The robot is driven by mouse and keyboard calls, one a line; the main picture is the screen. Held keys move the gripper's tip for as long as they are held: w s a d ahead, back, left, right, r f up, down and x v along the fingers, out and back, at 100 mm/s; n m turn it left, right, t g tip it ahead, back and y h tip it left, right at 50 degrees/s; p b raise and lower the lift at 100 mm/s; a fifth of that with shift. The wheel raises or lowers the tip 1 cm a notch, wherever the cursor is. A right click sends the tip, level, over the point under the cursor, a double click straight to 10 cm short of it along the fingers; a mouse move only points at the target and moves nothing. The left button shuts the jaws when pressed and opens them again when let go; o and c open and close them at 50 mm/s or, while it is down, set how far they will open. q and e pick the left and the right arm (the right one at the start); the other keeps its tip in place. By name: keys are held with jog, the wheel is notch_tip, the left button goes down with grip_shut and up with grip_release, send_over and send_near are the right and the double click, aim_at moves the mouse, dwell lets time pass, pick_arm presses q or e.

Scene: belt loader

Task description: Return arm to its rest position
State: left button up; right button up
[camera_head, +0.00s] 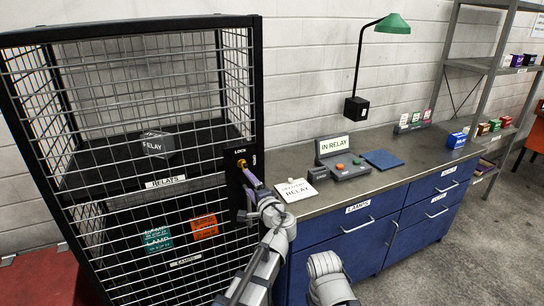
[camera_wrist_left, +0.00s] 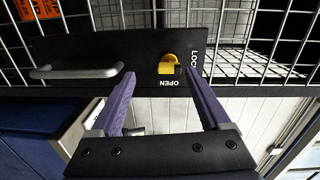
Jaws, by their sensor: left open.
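My left arm (camera_head: 264,246) reaches up from the bottom of the head view to the lock plate (camera_head: 240,190) on the cage's right edge. My left gripper (camera_wrist_left: 160,76) is open, with purple fingers, and it also shows in the head view (camera_head: 249,178). In the left wrist view the yellow lock knob (camera_wrist_left: 168,62) lies just ahead, between the fingertips and nearer the right one. Contact cannot be told. The plate carries the words LOCK and OPEN and a grey handle (camera_wrist_left: 76,70). Part of my right arm (camera_head: 328,274) shows at the bottom; its gripper is out of view.

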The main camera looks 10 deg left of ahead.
pick_arm(q)
jog(key=s+d+f+n+g+h, duration=0.25)
jog(key=s+f+n+g, duration=0.4)
jog(key=s+f, duration=0.65)
jog(key=s+d+f+g+h, duration=0.3)
jog(key=s+d+f+g, duration=0.1)
jog(key=s, duration=0.4)
jog(key=s+d+f+g+h, duration=0.3)
jog(key=s+d, duration=0.3)
jog(key=s, duration=0.2)
jog(key=shift+d+f+g, duration=0.4)
jog(key=shift+g, duration=0.05)
jog(key=shift+s+h, duration=0.1)
jog(key=shift+h, duration=0.15)
